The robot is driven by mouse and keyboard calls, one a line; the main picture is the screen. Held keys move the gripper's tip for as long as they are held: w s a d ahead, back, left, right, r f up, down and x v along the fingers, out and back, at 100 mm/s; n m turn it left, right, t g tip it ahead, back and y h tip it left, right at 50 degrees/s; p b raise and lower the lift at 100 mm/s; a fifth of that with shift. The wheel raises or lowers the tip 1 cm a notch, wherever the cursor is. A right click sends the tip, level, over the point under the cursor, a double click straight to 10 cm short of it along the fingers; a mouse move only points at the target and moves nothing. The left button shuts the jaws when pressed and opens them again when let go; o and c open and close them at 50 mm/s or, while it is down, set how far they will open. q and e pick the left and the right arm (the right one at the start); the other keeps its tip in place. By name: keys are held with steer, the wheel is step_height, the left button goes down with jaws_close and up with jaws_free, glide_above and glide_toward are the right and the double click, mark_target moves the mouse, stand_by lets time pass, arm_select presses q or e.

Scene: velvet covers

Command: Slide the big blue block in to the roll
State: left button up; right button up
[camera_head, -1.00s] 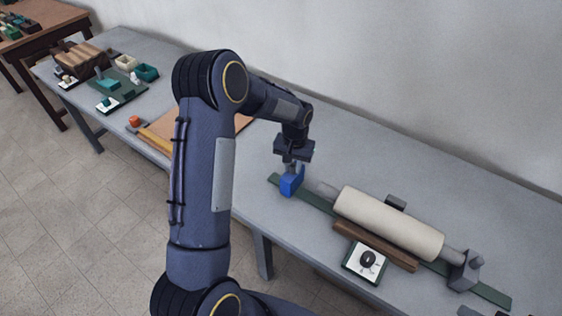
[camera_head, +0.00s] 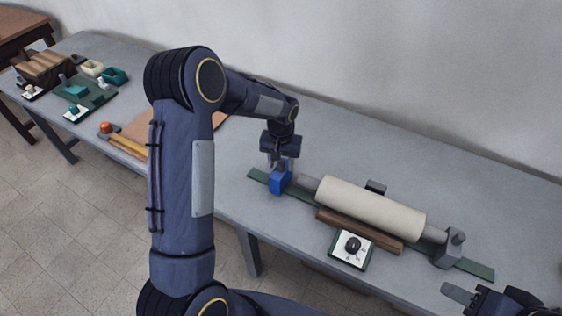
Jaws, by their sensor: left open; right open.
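The big blue block (camera_head: 280,183) stands on the green rail (camera_head: 257,175) near its left end. The cream roll (camera_head: 370,207) lies along the rail to the right of the block, with a grey shaft end (camera_head: 309,183) pointing at the block. A small gap seems to lie between block and shaft end. My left gripper (camera_head: 279,164) points down at the top of the block, its fingers open around or just above its upper part; contact cannot be told. My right gripper (camera_head: 458,294) is open and empty at the lower right, in front of the rail.
A grey block (camera_head: 449,249) holds the roll's right end. A brown wooden bar (camera_head: 360,231) and a dial box (camera_head: 352,248) sit in front of the roll. A brown board (camera_head: 136,128) and a green tray (camera_head: 88,97) lie further left. The table behind the roll is mostly clear.

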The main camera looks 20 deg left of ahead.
arm_select(q)
step_height(320, 180, up, 8)
steer(key=shift+f+b, duration=0.15)
steer(key=shift+b, duration=0.35)
arm_select(e)
steer(key=shift+f, duration=0.55)
steer(key=shift+f, duration=0.1)
